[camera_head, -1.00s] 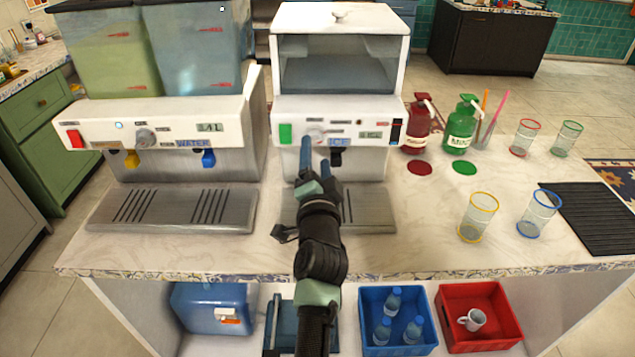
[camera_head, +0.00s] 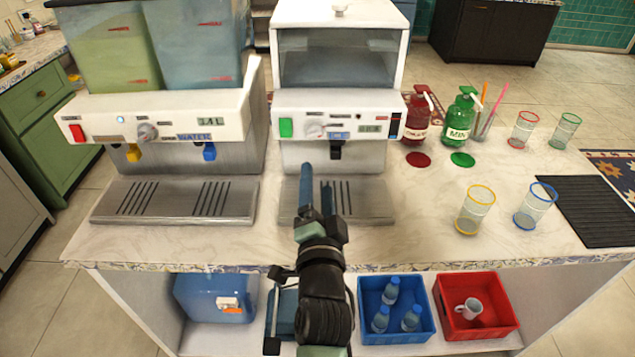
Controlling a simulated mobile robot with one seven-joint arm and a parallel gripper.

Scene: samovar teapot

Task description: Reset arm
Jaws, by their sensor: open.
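My gripper (camera_head: 316,190) is in the middle of the view, over the front of the counter (camera_head: 420,225). Its blue fingers point away toward the ice machine (camera_head: 290,155) and overlap its drip tray in the picture. The fingers are open, and I see nothing between them. The rest of my arm comes up from the bottom edge and hides part of the counter's front and the shelf below.
A drink dispenser (camera_head: 165,115) stands on the left. Red (camera_head: 415,120) and green (camera_head: 461,120) syrup bottles and several glasses stand on the right, near a black mat (camera_head: 590,212). Blue (camera_head: 395,335) and red (camera_head: 475,322) crates sit on the shelf below.

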